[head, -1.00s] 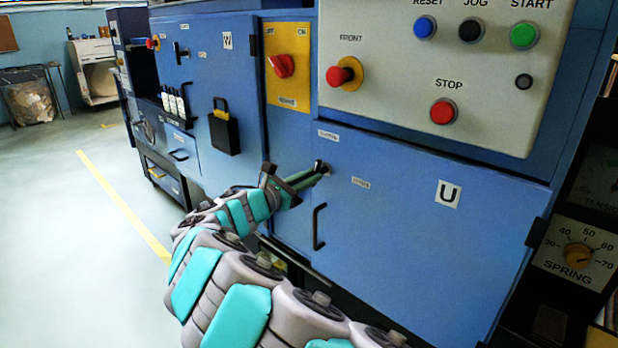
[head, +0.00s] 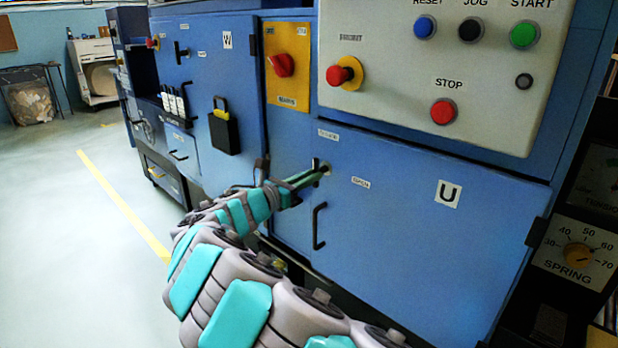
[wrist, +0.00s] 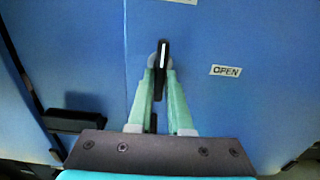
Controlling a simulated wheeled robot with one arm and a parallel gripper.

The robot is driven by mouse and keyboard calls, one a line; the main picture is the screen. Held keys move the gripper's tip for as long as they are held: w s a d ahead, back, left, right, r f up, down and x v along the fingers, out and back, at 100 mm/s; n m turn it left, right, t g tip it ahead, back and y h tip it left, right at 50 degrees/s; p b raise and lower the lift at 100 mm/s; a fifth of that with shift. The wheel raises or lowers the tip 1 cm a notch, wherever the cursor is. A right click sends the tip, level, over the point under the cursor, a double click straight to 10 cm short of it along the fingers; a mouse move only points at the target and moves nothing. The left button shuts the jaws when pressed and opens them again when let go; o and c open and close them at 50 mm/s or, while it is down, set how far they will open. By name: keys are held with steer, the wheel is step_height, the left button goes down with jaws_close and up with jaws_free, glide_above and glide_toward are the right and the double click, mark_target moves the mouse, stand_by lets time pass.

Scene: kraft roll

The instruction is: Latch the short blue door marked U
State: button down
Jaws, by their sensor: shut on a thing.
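The short blue door (head: 420,240) carries a white U label (head: 448,194) and looks flush with its frame. Its small black latch handle (head: 316,163) is at the upper left corner, just right of the door seam. In the wrist view the latch handle (wrist: 162,60) stands upright with a white line along it. An OPEN label (wrist: 226,71) is to its right. My gripper (head: 322,172) has its green fingers on both sides of the handle, shut on it; the fingertips also show in the wrist view (wrist: 161,75).
A black pull handle (head: 319,226) sits on the door below the latch. A small label (head: 328,135) above the latch is too blurred to read. The control panel (head: 400,85) with several buttons is above the door. Open floor (head: 80,250) lies to the left.

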steer(key=c, duration=0.8)
jaws_free()
steer(key=shift+c, duration=0.2)
steer(key=v, duration=0.7)
steer(key=shift+s+a+b, duration=0.25)
steer(key=shift+s+b, duration=0.05)
steer(key=shift+b, duration=0.05)
